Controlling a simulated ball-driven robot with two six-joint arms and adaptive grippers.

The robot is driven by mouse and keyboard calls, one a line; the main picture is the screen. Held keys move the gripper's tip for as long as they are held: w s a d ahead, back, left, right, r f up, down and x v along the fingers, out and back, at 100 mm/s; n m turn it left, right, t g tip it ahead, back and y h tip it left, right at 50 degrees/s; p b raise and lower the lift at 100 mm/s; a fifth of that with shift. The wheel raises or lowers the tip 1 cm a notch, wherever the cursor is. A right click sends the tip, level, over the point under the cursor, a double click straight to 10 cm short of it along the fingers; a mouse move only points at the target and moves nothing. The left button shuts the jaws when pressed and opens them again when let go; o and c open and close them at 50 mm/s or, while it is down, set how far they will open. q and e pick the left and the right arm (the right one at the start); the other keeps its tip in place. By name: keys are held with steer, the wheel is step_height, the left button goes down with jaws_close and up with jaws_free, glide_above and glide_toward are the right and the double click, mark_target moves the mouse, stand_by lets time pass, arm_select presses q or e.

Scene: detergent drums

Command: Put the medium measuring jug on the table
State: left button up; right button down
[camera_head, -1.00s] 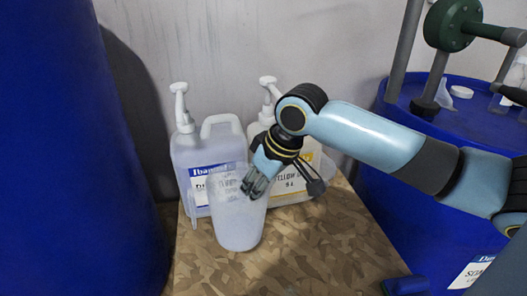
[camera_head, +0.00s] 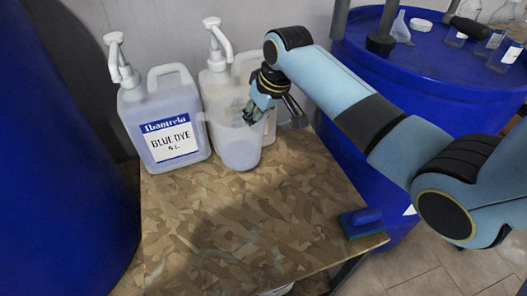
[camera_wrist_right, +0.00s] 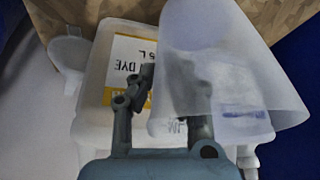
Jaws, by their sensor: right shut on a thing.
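The measuring jug (camera_head: 240,150), translucent and whitish, is upright at the back of the wooden table (camera_head: 230,225), in front of the dye containers. My right gripper (camera_head: 254,112) is shut on the wall of the jug at its rim. The jug also shows large in the right wrist view (camera_wrist_right: 245,65), with one finger of the gripper (camera_wrist_right: 165,95) seen through its wall. I cannot tell whether the jug's base touches the table. My left gripper is out of view.
A blue dye container (camera_head: 168,120) with a pump stands left of the jug. A second pump container (camera_head: 213,85) is right behind it. Blue drums (camera_head: 60,190) flank the table. The table's front and middle are clear.

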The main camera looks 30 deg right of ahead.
step_height(320, 180, down, 4)
steer(key=shift+f+b, duration=0.15)
steer(key=shift+b, duration=0.2)
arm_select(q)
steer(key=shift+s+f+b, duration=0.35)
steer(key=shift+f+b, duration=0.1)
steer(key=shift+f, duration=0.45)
arm_select(e)
step_height(320, 180, down, 4)
steer(key=c, duration=1.4)
jaws_free()
arm_select(q)
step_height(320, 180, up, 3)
steer(key=p, duration=0.3)
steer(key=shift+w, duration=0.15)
arm_select(e)
steer(key=v, duration=1.2)
